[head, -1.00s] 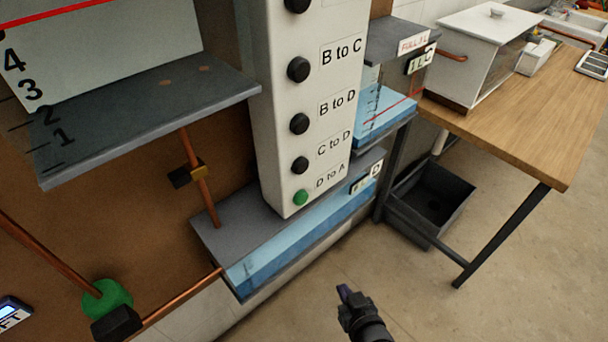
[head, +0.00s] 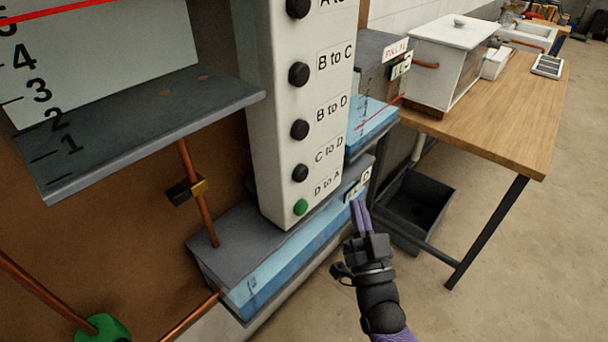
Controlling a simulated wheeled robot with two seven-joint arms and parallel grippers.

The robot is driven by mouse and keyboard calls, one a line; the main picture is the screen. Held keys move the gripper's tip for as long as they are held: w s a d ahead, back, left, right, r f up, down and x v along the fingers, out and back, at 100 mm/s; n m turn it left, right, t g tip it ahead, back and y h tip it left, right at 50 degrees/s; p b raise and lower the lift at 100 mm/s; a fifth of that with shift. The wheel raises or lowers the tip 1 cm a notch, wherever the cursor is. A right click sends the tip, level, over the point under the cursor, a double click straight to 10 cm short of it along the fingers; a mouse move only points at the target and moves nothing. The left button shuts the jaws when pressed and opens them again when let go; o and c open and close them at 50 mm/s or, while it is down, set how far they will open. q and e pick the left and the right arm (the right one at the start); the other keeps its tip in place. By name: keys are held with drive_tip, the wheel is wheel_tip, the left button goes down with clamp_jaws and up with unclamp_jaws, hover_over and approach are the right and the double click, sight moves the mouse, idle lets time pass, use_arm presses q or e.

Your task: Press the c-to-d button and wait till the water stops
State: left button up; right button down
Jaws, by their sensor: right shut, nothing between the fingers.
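The white button panel (head: 275,110) stands upright in the middle of the head view. The black C to D button (head: 300,172) sits low on it, left of and slightly below its label. My right gripper (head: 358,204) is shut and empty, its purple fingers pointing up, right of the panel and apart from the button. Its fingers overlap the D tank area in the picture. The C tank (head: 372,122) holds blue water with a red line near its surface. The lower D tank (head: 270,275) also holds blue water. My left gripper is out of view.
A green button (head: 300,207) labelled D to A sits just below C to D. The black B to D button (head: 299,129) is just above. A wooden bench (head: 500,120) with a white box (head: 450,60) stands right, a dark bin (head: 415,205) beneath it. Floor at right is clear.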

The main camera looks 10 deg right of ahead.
sight(300, 173)
use_arm(q)
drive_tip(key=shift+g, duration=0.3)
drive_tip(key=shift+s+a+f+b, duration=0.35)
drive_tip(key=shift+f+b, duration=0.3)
drive_tip(key=shift+b, duration=0.05)
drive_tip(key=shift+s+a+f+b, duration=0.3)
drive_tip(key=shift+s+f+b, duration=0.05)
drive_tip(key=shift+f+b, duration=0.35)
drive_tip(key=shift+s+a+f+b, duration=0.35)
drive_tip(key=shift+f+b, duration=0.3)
use_arm(e)
drive_tip(key=w+a, duration=0.5)
drive_tip(key=w, duration=0.2)
drive_tip(key=shift+a, duration=0.2)
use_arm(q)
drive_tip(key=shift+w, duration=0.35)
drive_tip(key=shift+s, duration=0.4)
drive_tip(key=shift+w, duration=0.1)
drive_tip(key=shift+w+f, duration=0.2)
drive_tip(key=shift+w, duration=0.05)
use_arm(e)
drive_tip(key=shift+w+a, duration=0.25)
drive_tip(key=shift+w, duration=0.05)
